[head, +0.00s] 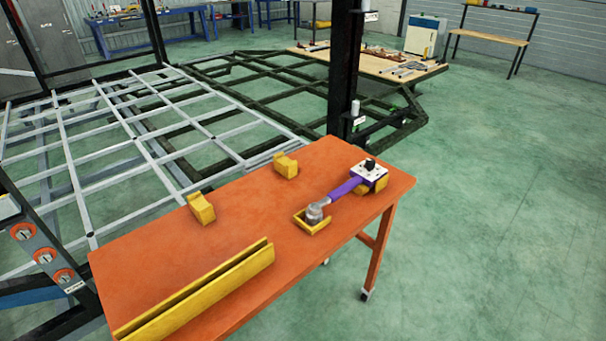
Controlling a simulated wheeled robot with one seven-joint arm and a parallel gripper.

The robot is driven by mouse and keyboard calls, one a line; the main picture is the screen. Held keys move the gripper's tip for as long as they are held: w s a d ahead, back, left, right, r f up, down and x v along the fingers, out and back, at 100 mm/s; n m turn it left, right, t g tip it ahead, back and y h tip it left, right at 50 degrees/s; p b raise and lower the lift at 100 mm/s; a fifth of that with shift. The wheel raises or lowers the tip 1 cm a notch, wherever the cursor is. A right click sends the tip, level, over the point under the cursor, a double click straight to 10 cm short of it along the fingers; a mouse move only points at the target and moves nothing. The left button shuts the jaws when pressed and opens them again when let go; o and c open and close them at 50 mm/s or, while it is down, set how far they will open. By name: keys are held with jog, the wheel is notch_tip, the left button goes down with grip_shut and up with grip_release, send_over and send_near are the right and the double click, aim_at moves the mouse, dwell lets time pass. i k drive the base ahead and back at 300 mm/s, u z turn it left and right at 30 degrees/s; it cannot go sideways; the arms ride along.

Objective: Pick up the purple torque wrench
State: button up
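The purple torque wrench (346,189) lies near the far right end of the orange table (240,213). Its grey round head (314,213) sits in a small yellow bracket (302,226). Its other end, a white block with a black knob (369,167), rests on a second yellow block (381,185). The purple shaft spans between the two supports. My gripper is not in view.
Two yellow holders (202,208) (286,166) stand on the table's far side, and a long yellow channel (205,290) lies along its near edge. A black post (344,75) rises behind the table. The green floor (490,200) to the right is clear.

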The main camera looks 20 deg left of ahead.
aim_at(314, 213)
jog(key=u, duration=0.5)
jog(key=i, duration=0.9)
jog(key=u, duration=0.45)
